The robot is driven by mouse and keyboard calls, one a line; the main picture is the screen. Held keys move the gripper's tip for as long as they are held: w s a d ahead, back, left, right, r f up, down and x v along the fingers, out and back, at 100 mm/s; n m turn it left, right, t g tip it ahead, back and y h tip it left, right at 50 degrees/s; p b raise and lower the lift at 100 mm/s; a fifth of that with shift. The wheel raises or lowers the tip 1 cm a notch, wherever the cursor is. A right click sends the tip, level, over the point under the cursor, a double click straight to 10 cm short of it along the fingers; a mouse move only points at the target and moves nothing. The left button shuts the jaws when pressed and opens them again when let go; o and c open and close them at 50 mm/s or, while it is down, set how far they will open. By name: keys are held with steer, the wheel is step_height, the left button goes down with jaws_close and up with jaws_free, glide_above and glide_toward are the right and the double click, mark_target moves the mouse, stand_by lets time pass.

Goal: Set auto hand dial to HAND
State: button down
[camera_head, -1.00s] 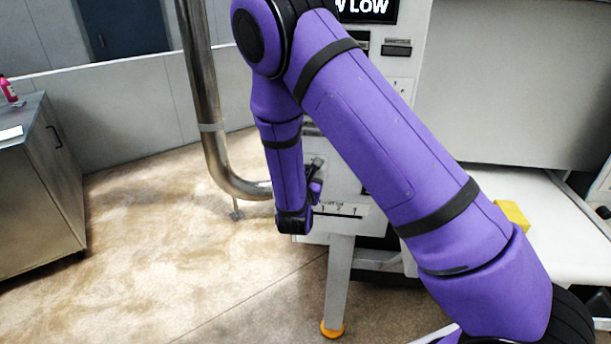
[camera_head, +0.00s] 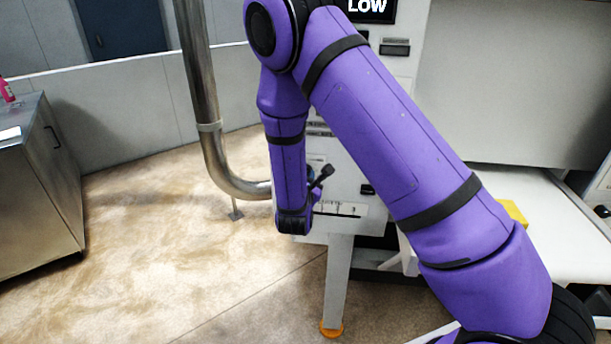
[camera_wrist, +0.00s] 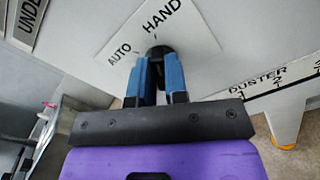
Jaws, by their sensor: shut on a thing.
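The auto hand dial (camera_wrist: 160,49) is a black knob on a white label plate (camera_wrist: 195,40) in the wrist view. AUTO is printed to its upper left and HAND above it. My gripper (camera_wrist: 158,65) has two blue fingers shut on the knob, one on each side. The fingers and black palm cover much of the knob, so its exact pointing direction is hard to tell. In the head view my forearm and wrist hang in front of the white machine panel (camera_head: 348,182), hiding the dial.
A DUSTER scale (camera_wrist: 275,85) lies right of the dial plate. A vertical steel pipe (camera_head: 200,90) bends toward the machine, left of my arm. A machine leg (camera_head: 338,280) stands below the panel. A steel cabinet (camera_head: 40,195) stands far left, with open floor between.

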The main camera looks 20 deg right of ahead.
steer(key=c, duration=1.1)
jaws_free()
steer(key=shift+c, duration=0.2)
steer(key=v, duration=1.1)
steer(key=shift+w, duration=0.1)
